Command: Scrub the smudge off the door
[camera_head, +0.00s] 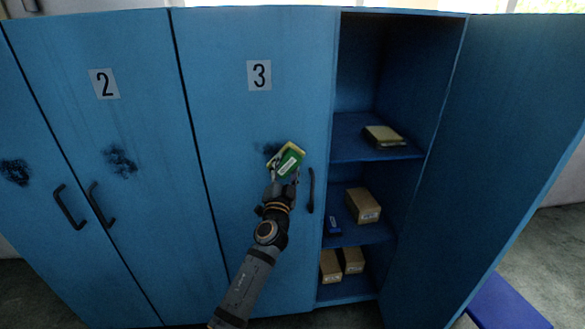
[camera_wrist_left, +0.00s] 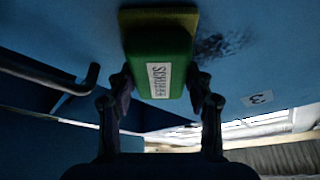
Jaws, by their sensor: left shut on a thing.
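My left gripper (camera_head: 282,176) is shut on a green and yellow scrubber (camera_head: 289,159) in front of door 3 (camera_head: 254,220). In the left wrist view, the scrubber (camera_wrist_left: 160,60) sits between both fingers (camera_wrist_left: 160,85), with its yellow pad toward the blue door. A dark smudge (camera_head: 271,149) on door 3 is partly hidden behind the scrubber. In the wrist view the smudge (camera_wrist_left: 224,43) shows just right of the scrubber. I cannot tell whether the pad touches the door. My right gripper is in neither view.
Door 3's handle (camera_head: 311,190) is close to the right of my left gripper. Other smudges mark door 2 (camera_head: 119,161) and the door at far left (camera_head: 15,172). An open compartment at right holds boxes (camera_head: 363,205); its door (camera_head: 500,130) swings outward.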

